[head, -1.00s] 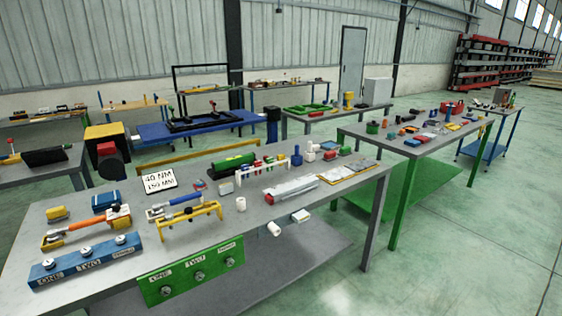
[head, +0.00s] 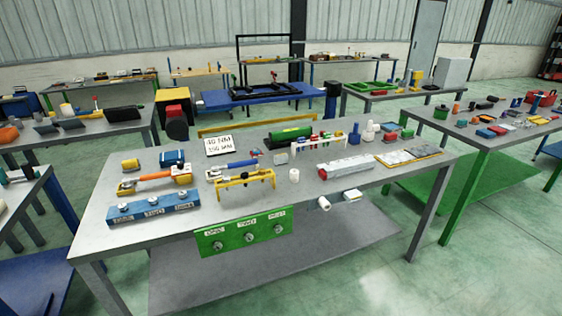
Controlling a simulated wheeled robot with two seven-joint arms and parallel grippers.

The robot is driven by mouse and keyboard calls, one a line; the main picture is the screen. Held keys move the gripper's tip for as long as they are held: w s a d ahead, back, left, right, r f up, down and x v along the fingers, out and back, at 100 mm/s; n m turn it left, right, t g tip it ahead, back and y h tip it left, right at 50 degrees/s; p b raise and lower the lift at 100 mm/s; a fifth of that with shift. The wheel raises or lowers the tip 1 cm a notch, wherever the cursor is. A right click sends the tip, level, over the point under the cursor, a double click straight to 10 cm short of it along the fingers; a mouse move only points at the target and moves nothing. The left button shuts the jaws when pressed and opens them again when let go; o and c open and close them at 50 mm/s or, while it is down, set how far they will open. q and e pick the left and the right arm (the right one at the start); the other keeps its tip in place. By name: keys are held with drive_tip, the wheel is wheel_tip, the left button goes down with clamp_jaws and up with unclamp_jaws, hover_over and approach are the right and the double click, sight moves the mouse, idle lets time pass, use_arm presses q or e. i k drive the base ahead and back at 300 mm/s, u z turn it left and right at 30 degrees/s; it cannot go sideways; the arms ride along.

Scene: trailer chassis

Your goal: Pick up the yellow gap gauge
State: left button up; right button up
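On the near grey workbench (head: 330,205) a long yellow piece with short legs (head: 245,180) stands near the front edge, behind the green ONE/TWO panel. A small yellow block (head: 131,164) sits at the back left of the same bench. I cannot tell from this distance which of them is the gap gauge. Neither of my grippers shows in the head view, and both yellow pieces stand free.
A blue block with round knobs (head: 153,208), an orange-handled tool (head: 155,177), a blue-handled tool (head: 232,168) and a 40 NM sign (head: 219,145) are close by. A green panel (head: 244,233) hangs at the front edge. Other benches stand behind and right.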

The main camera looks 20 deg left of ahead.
sight(337, 132)
drive_tip(key=z, duration=0.45)
drive_tip(key=k, duration=0.55)
drive_tip(key=z, duration=1.15)
drive_tip(key=i, duration=4.25)
drive_tip(key=u, duration=0.7)
